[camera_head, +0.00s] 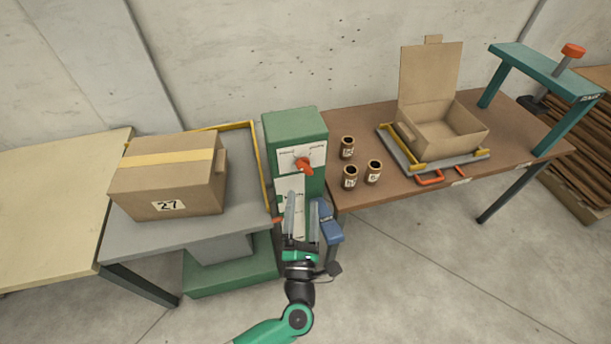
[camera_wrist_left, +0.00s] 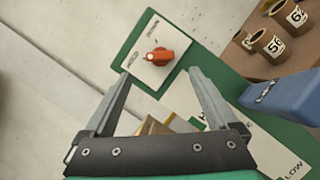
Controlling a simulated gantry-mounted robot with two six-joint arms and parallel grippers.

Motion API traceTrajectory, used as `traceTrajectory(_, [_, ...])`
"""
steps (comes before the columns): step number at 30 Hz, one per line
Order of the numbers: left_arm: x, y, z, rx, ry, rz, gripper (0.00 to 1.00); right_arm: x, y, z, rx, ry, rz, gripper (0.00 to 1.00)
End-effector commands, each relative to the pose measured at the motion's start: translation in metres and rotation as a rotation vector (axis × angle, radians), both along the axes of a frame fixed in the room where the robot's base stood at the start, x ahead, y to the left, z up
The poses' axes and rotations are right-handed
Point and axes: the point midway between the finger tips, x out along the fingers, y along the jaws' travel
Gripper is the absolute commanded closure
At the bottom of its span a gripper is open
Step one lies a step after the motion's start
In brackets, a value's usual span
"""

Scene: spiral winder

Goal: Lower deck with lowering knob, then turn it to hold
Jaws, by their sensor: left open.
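The orange-red knob (camera_head: 304,166) sits on a white label plate near the top of the green control post (camera_head: 293,124). In the left wrist view the knob (camera_wrist_left: 160,57) lies just beyond and between my fingertips, and they appear apart from it. My left gripper (camera_head: 302,201) is open and empty in front of the post, below the knob; its two fingers also show in the left wrist view (camera_wrist_left: 159,75). The grey deck (camera_head: 155,235) is left of the post, over a green base (camera_head: 232,277). A closed carton marked 27 (camera_head: 170,182) stands on it. My right gripper is out of view.
A blue part (camera_head: 328,229) juts out low beside the post, right of my left gripper. A yellow rail (camera_head: 259,165) edges the deck. Several labelled cups and an open carton (camera_head: 437,134) stand on the brown table (camera_head: 391,193) at right. A pale table (camera_head: 48,210) adjoins at left.

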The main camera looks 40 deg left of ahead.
Motion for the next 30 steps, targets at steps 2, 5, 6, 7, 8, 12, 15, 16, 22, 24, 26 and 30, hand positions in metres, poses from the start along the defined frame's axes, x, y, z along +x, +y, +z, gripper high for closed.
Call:
traceTrajectory(2, [0.013,0.013,0.004,0.0,-0.003,0.005,0.07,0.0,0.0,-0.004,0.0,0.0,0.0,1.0])
traceTrajectory(5, [0.03,0.028,0.009,0.0,-0.002,0.005,0.07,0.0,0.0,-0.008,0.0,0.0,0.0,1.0])
traceTrajectory(6, [0.036,0.034,0.011,0.0,-0.002,0.005,0.07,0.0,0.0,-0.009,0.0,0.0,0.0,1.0])
traceTrajectory(7, [0.041,0.037,0.013,0.001,-0.002,0.004,0.07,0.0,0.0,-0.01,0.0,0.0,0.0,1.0])
traceTrajectory(8, [0.044,0.041,0.015,0.0,-0.003,0.004,0.07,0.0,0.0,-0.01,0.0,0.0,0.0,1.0])
traceTrajectory(12, [0.058,0.052,0.019,0.0,-0.001,0.002,0.07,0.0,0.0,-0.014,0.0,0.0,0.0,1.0])
traceTrajectory(15, [0.063,0.056,0.021,0.002,0.0,0.0,0.07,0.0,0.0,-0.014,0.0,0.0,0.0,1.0])
traceTrajectory(16, [0.063,0.056,0.021,0.001,0.0,0.001,0.07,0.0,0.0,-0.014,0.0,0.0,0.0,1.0])
traceTrajectory(22, [0.063,0.056,0.021,0.001,0.0,-0.001,0.07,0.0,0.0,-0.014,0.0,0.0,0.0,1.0])
traceTrajectory(24, [0.063,0.056,0.021,0.001,0.0,-0.001,0.18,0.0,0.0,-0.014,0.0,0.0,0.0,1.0])
traceTrajectory(26, [0.063,0.056,0.021,0.001,0.0,-0.001,0.29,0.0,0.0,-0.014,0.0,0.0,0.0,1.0])
traceTrajectory(30, [0.063,0.056,0.021,0.001,0.0,-0.001,0.54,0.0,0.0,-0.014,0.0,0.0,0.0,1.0])
